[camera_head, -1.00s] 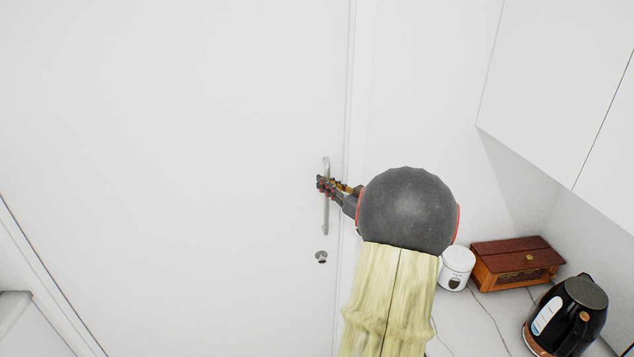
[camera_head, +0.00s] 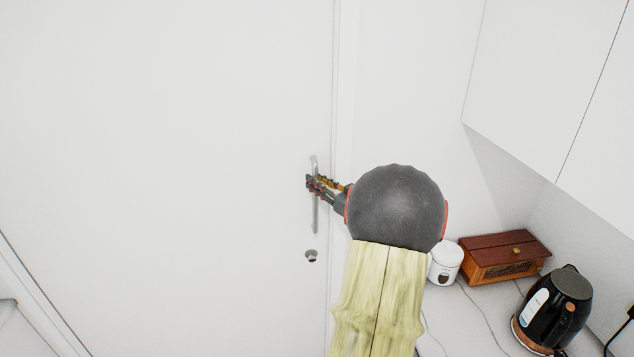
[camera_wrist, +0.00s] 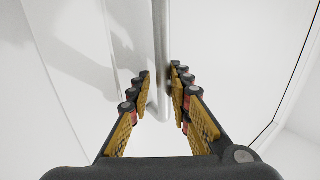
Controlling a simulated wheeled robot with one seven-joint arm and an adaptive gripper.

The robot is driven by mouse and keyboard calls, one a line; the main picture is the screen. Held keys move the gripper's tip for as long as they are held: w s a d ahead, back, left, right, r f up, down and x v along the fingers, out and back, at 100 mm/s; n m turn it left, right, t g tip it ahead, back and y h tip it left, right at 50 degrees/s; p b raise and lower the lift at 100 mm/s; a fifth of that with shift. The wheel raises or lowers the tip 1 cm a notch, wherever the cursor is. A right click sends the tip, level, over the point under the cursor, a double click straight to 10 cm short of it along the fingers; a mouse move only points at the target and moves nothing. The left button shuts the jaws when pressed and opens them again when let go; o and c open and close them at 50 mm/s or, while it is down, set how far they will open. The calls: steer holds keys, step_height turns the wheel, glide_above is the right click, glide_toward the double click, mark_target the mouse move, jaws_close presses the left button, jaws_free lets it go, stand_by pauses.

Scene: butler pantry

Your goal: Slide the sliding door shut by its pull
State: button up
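The sliding door (camera_head: 160,150) is a plain white panel filling the left and middle of the head view. Its pull (camera_head: 315,215) is an upright silver bar near the panel's right edge. My gripper (camera_head: 314,184) is at the pull's middle height, reaching in from the right. In the wrist view, the pull (camera_wrist: 160,40) runs between the two fingers of my gripper (camera_wrist: 159,74). The fingers converge, with their tips close on both sides of the bar, so it appears shut on the pull. My wrist and forearm hide part of the door's right edge.
A round silver lock fitting (camera_head: 311,256) sits below the pull. At right, a marble counter (camera_head: 470,325) holds a white canister (camera_head: 445,264), a wooden box (camera_head: 503,257) and a black kettle (camera_head: 554,310). White wall cabinets (camera_head: 545,80) hang above.

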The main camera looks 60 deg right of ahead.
steer(key=v, duration=1.1)
steer(key=shift+s, duration=0.3)
steer(key=shift+a, duration=0.1)
